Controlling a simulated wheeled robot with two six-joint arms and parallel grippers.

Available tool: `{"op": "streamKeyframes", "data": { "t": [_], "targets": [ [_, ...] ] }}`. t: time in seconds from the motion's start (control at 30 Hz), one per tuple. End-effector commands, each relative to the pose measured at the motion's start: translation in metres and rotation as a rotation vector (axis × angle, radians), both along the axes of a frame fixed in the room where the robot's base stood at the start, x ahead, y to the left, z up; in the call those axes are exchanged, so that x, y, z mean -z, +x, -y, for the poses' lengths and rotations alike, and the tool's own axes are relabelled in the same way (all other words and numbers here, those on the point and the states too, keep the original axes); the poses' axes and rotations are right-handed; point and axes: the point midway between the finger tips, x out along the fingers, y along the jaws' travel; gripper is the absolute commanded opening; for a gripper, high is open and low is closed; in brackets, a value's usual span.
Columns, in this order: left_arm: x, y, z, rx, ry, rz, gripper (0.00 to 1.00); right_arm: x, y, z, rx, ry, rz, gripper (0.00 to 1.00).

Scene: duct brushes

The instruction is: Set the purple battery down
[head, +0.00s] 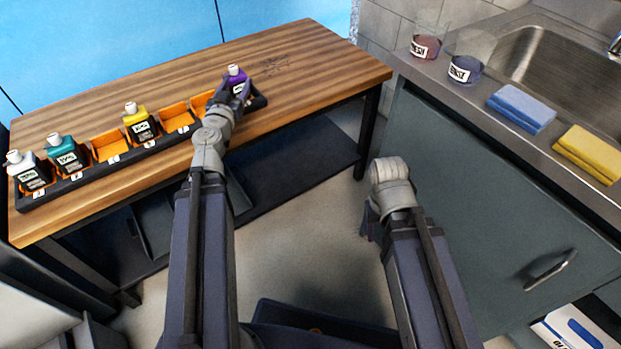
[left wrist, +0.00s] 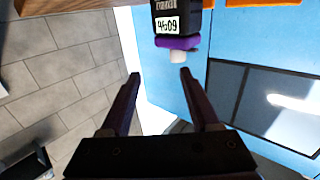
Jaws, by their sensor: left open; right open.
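The purple battery (head: 237,74), a dark body with a purple top and white cap, is at the right end of the black battery rack (head: 75,184) on the wooden table. My left gripper (head: 235,93) is open right beside it and hides its lower part in the head view. In the left wrist view the battery (left wrist: 178,24) appears upside down with a white label, beyond the tips of my open left gripper (left wrist: 159,78), with a gap between. How its base sits is hidden. My right gripper (head: 369,222) is open, low in front of the table, mostly hidden behind its wrist.
The rack also holds a white-capped battery (head: 27,170), a teal one (head: 66,152) and a yellow one (head: 140,122); several orange slots stand empty. At right, a counter carries two beakers, a blue sponge (head: 521,107), a yellow sponge (head: 588,152) and a sink (head: 560,65).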

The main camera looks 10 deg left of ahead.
Motion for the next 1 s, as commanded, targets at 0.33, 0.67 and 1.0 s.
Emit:
{"op": "streamKeyframes", "data": {
  "t": [0.33,0.67,1.0],
  "targets": [
    [0.107,-0.027,0.274,0.702,-0.018,-0.539,0.62,0.000,0.000,0.000,0.000,0.000,0.000,0.50],
    [0.213,-0.173,0.330,0.566,0.147,-1.424,0.62,0.000,0.000,0.000,0.000,0.000,0.000,0.50],
    [0.215,-0.210,0.309,0.294,0.238,-1.607,0.62,0.000,0.000,0.000,0.000,0.000,0.000,0.50]
  ]
}}
